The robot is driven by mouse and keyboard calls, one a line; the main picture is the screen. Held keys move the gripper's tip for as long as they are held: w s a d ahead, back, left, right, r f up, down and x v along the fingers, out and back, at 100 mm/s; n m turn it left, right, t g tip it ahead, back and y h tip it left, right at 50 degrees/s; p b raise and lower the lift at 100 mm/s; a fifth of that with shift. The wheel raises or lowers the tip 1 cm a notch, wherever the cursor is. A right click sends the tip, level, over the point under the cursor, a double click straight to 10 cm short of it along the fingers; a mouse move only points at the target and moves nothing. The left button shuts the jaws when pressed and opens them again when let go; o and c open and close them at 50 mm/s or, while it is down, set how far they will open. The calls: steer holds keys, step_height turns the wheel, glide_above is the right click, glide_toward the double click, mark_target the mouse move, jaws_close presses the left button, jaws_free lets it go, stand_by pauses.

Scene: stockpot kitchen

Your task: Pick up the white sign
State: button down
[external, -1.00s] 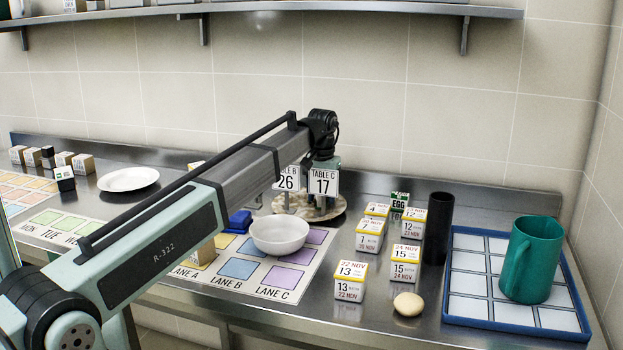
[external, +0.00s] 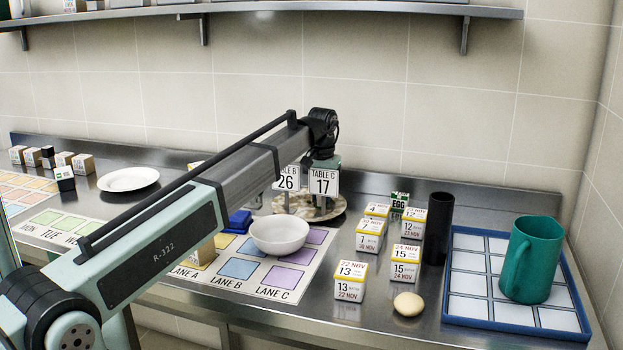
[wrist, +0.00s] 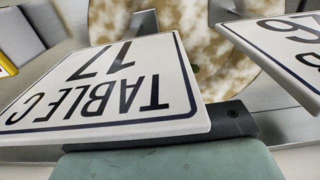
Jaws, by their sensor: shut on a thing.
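A white sign reading TABLE C 17 (external: 323,182) hangs at the end of my arm in the external view, in front of a round mottled stand (external: 338,207). It fills much of the wrist view (wrist: 105,85), upside down and very close. My gripper (wrist: 215,128) is against this sign and shut on it; the sign hides most of the fingers. A second white sign, TABLE B 26 (external: 286,178), is just left of it, partly behind my arm. It also shows at the right of the wrist view (wrist: 285,50).
A white bowl (external: 279,236) stands on the lane mat (external: 305,262) in front of the stand. Several date-labelled boxes (external: 350,280), a black cylinder (external: 438,228) and a blue tray (external: 466,325) with a green mug (external: 530,262) are to the right.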

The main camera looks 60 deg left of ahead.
step_height(320, 180, up, 8)
steer(key=shift+r, duration=0.25)
steer(key=shift+a+r+n, duration=0.1)
steer(key=shift+r+n, duration=0.2)
steer(key=shift+r, duration=0.2)
steer(key=n, duration=0.4)
steer(key=shift+s+a+r+h, duration=0.1)
steer(key=shift+a+h, duration=0.25)
steer(key=shift+h, duration=0.05)
steer(key=n, duration=0.5)
steer(key=n+t+h, duration=0.1)
steer(key=n+t, duration=0.1)
steer(key=n, duration=0.6)
glide_toward(314, 205)
steer(key=shift+w+d+x, duration=0.15)
steer(key=shift+w+x, duration=0.05)
steer(key=shift+x, duration=1.15)
steer(key=shift+w+d+x, duration=0.1)
steer(key=shift+w+x, duration=0.1)
steer(key=shift+x, duration=1.15)
steer(key=c, duration=0.9)
jaws_free()
